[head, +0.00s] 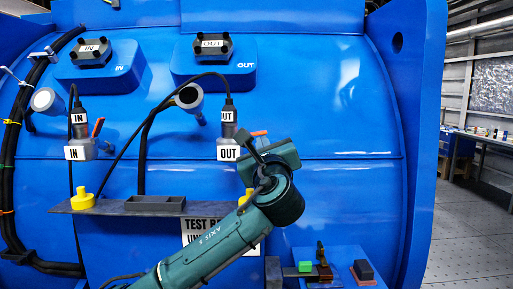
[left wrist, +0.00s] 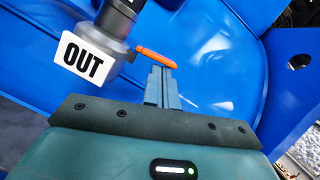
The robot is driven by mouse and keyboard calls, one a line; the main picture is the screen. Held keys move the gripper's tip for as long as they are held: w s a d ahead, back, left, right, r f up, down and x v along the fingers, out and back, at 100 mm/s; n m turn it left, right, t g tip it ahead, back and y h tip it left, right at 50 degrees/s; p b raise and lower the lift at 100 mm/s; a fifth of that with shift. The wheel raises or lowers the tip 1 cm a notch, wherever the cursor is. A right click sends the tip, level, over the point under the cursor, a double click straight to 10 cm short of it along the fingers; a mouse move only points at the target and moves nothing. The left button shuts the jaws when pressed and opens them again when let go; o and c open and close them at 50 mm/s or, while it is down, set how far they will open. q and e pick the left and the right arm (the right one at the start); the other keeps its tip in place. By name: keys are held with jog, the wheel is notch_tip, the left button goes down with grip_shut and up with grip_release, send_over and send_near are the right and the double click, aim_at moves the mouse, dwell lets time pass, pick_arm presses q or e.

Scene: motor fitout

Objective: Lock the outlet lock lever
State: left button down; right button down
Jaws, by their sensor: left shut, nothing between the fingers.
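The orange outlet lock lever (head: 259,133) sticks out to the right from the grey outlet connector (head: 228,142), which carries an OUT label. It lies nearly level. In the left wrist view the lever (left wrist: 156,57) runs across just beyond my left gripper (left wrist: 161,76). My left gripper's fingers are shut with nothing between them. The fingertips are at or very near the lever; I cannot tell if they touch. The grey connector (left wrist: 108,55) is left of the fingers there. In the head view my left wrist sits just below and right of the connector. My right gripper is out of view.
The inlet connector (head: 82,148), labelled IN, has its orange lever (head: 98,126) tilted steeply up. A dark shelf (head: 115,207) with a yellow knob (head: 82,198) runs below. Black cables hang at left. A blue stand (head: 345,260) with small coloured blocks is at lower right.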

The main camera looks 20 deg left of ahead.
pick_arm(q)
notch_tip(320, 180, up, 2)
jog(key=n+g, duration=0.1)
jog(key=n, duration=0.2)
jog(key=n+y+p, duration=0.1)
jog(key=n, duration=0.3)
jog(key=shift+r+n+g, duration=0.2)
jog(key=shift+n+g, duration=0.1)
jog(key=shift+g, duration=0.1)
jog(key=n, duration=0.1)
jog(key=r+n+p, duration=0.1)
jog(key=n, duration=0.1)
jog(key=shift+a+n+g+y, duration=0.2)
jog(key=shift+n+g+y, duration=0.1)
jog(key=shift+g+y, duration=0.1)
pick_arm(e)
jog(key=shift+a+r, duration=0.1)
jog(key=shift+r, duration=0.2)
pick_arm(q)
jog(key=shift+f, duration=0.15)
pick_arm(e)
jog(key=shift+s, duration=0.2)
